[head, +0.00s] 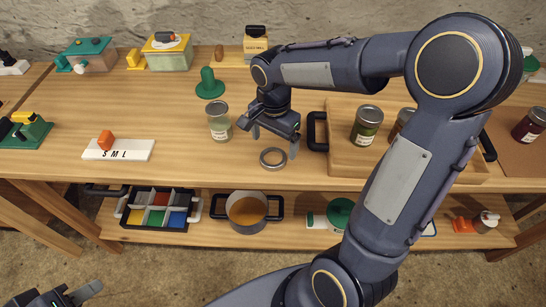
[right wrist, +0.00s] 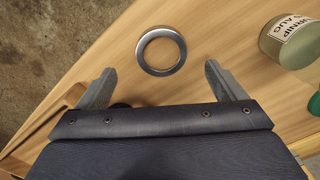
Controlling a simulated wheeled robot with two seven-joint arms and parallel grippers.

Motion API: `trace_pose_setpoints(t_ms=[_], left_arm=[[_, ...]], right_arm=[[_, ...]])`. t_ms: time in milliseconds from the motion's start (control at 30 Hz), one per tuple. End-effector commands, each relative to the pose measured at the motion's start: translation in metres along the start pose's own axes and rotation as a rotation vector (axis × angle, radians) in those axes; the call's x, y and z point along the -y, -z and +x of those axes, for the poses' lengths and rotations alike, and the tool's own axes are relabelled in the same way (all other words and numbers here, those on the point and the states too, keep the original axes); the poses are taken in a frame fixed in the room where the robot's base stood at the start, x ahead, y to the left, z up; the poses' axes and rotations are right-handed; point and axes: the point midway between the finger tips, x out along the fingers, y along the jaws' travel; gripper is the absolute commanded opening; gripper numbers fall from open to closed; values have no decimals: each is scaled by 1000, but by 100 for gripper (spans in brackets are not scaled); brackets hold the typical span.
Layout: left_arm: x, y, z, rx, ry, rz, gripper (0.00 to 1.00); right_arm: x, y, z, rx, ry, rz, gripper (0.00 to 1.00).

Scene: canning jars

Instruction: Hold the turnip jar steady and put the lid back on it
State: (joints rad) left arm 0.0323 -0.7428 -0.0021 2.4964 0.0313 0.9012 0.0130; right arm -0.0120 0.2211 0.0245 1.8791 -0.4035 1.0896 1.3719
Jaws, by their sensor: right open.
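The turnip jar (head: 220,122) stands upright on the wooden table, a clear jar with a white label and no metal lid on top. In the right wrist view the jar (right wrist: 290,42) shows at the upper right, its label partly reading "TURNIP". A ring-shaped silver lid (head: 273,150) lies flat on the table to its right, near the front edge; wood shows through its middle. My right gripper (head: 274,142) is open and empty above the lid. In the right wrist view the lid (right wrist: 161,35) lies beyond the spread fingertips. My left gripper (head: 78,294) is at the bottom left, partly cut off, away from the jar.
A wooden tray (head: 345,174) with lidded jars stands right of my right gripper. A green knobbed object (head: 210,84) sits behind the turnip jar. A white S M L block (head: 118,150) lies to the left. Below, a shelf holds a pot (head: 247,212) and a sectioned bin (head: 158,209).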

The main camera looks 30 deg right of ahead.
Motion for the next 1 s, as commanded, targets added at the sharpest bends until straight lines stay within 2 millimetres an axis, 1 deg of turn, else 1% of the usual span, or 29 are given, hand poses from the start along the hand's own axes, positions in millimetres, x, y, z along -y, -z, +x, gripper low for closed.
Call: trace_pose_setpoints(t_ms=[67,300,400,500,767,800,833,1000], left_arm=[[0,0,0,0,0,0,36],[-1,1,-2,0,0,0,36],[-1,1,-2,0,0,0,36],[-1,1,-2,0,0,0,36],[-1,1,-2,0,0,0,36],[-1,1,-2,0,0,0,36],[-1,1,-2,0,0,0,36],[-1,1,-2,0,0,0,36]], right_arm=[[0,0,4,1,-3,0,90],[1,-2,40,2,-5,0,90],[2,-2,49,2,-2,1,90],[2,-2,52,1,-1,1,90],[2,-2,52,1,0,0,90],[2,-2,52,1,0,0,89],[2,-2,52,1,0,1,85],[2,-2,52,1,0,0,62]])
